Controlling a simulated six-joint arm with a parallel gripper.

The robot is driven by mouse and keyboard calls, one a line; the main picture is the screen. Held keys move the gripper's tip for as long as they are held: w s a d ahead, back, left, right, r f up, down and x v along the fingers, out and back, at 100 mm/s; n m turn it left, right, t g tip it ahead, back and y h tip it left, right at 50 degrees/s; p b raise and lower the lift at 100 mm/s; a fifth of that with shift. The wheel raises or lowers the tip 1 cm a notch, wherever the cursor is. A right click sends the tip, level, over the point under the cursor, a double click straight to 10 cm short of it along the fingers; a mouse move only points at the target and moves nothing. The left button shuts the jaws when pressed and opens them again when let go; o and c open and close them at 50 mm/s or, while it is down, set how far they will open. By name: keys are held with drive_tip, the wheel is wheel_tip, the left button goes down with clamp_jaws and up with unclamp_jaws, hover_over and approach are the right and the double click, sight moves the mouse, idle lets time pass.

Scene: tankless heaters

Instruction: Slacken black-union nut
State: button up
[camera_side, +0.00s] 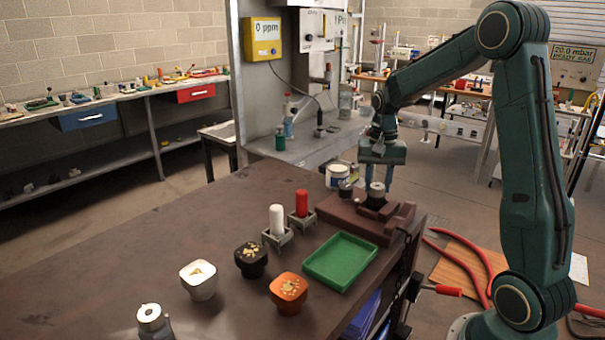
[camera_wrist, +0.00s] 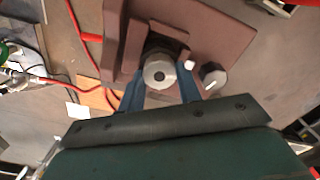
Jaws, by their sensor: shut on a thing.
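A grey, many-sided union nut with a hole in its top (camera_wrist: 160,72) sits upright in a brown clamp block (camera_side: 340,220) at the right end of the bench. In the side view the nut (camera_side: 376,189) is small, with a dark part below it. My gripper (camera_wrist: 161,84) points down and is shut on this nut, one blue finger on each side. In the side view my gripper (camera_side: 376,184) partly covers it. A second, smaller dark fitting with a grey top (camera_side: 345,189) stands on the block to the left; the wrist view shows it (camera_wrist: 213,77) apart from my fingers.
A green tray (camera_side: 341,260) lies in front of the block. White (camera_side: 276,221) and red (camera_side: 302,203) cylinders stand in holders. A white tub (camera_side: 339,175) is behind the block.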

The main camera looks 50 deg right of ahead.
sight(377, 186)
drive_tip(key=n, duration=0.5)
drive_tip(key=shift+n, duration=0.3)
drive_tip(key=n, duration=0.6)
drive_tip(key=shift+a, duration=0.1)
drive_tip(key=shift+w, duration=0.1)
drive_tip(key=o, duration=1)
drive_tip(key=shift+r, duration=0.1)
wheel_tip(377, 186, up, 14)
idle(0.5)
